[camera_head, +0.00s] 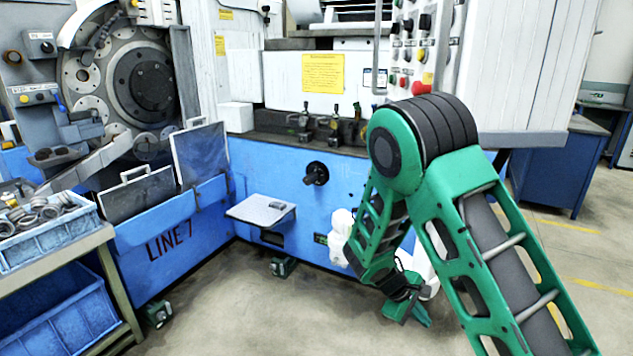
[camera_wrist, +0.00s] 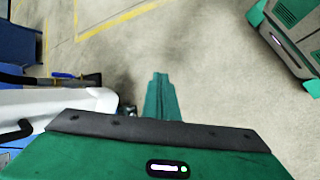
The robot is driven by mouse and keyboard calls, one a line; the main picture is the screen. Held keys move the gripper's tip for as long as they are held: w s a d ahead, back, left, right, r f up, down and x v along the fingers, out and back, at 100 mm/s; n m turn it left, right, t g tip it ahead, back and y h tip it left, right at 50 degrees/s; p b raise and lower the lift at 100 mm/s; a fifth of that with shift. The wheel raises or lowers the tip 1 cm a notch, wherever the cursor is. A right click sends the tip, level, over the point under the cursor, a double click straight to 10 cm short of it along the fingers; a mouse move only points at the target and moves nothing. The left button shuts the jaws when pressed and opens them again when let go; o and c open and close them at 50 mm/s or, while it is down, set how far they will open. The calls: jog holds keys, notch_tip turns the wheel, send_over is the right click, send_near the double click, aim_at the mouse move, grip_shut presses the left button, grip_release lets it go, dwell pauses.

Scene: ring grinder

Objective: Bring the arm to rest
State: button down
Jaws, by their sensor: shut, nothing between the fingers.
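My arm with its green links reaches down across the right half of the head view, bent at a dark ribbed joint. My gripper (camera_head: 407,311) hangs low at the end of the forearm, in front of the blue machine and over the grey floor. In the wrist view the green fingers (camera_wrist: 162,97) are together, with nothing between them, and bare floor lies beyond. Part of the wrist is hidden behind the forearm in the head view.
The blue grinder (camera_head: 285,200) stands close behind my arm, with a small shelf (camera_head: 262,212) jutting out. A control panel (camera_head: 410,45) is above the elbow. A rack with a crate of rings (camera_head: 45,240) is at left. The floor (camera_head: 240,320) in front is clear.

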jog(key=s+d+r+m+g+y, duration=0.1)
jog(key=s+d+r+m+y, duration=0.1)
jog(key=s+d+r+m, duration=0.35)
jog(key=s+d+r+m+g+y, duration=0.1)
jog(key=s+d+r+m+y, duration=0.15)
jog(key=s+d+r, duration=0.65)
jog(key=s+a+r+m+y, duration=0.1)
jog(key=s+r+m, duration=0.2)
jog(key=s, duration=0.6)
jog(key=s+a+r+m+y, duration=0.1)
jog(key=s+r+m+y, duration=0.1)
jog(key=s+r, duration=0.5)
jog(key=shift+s+a+m+t, duration=0.4)
jog(key=shift+s+m, duration=0.5)
jog(key=shift+s, duration=0.15)
jog(key=shift+w+f, duration=0.1)
jog(key=shift+w+f, duration=0.2)
jog(key=shift+w, duration=0.3)
